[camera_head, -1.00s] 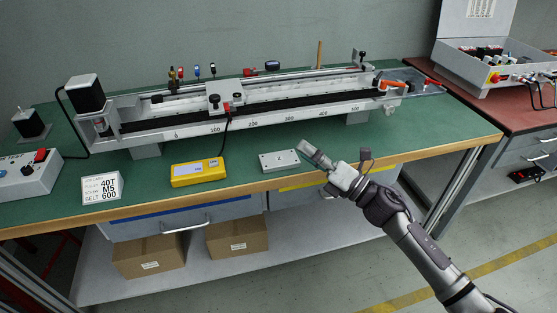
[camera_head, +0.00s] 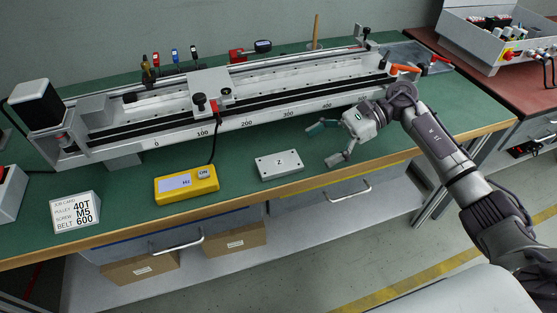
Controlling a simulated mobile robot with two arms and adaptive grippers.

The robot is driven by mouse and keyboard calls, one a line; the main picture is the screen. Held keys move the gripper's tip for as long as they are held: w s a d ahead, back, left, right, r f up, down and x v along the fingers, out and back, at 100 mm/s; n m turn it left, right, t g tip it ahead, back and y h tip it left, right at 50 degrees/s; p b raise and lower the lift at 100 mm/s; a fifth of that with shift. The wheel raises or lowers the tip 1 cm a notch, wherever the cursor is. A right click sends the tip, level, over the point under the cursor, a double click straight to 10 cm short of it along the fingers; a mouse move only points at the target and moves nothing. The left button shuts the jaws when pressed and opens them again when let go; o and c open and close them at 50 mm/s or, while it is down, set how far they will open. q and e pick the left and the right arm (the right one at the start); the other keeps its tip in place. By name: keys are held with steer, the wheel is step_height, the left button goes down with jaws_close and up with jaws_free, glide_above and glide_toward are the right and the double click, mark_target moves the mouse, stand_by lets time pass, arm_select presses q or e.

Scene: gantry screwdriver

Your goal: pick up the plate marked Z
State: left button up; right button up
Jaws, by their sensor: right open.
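The plate marked Z (camera_head: 279,166) is a small light grey block with holes near its corners. It lies flat on the green bench top near the front edge, right of the yellow meter. My right gripper (camera_head: 325,143) is open and empty, to the right of the plate and apart from it. Its fingers point left towards the plate, one farther back and one near the front edge. My left gripper is not in view.
The long gantry rail (camera_head: 250,118) runs behind the plate. The yellow meter (camera_head: 186,184), with a black cable, and a job card block (camera_head: 76,211) stand to the left. The wooden bench edge (camera_head: 232,203) lies in front. Green surface around the plate is clear.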

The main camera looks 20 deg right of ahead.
mark_target(282, 162)
steer(key=x, duration=0.3)
steer(key=shift+w+a, duration=0.1)
steer(key=shift+a, duration=0.1)
steer(key=x, duration=0.3)
steer(key=p+x, duration=0.1)
steer(key=shift+w+a, duration=0.25)
steer(key=shift+w, duration=0.05)
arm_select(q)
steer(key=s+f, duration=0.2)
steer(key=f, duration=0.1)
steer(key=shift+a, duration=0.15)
arm_select(e)
steer(key=c, duration=1.3)
steer(key=shift+r, duration=0.1)
steer(key=shift+c, duration=0.8)
steer(key=shift+r, duration=0.1)
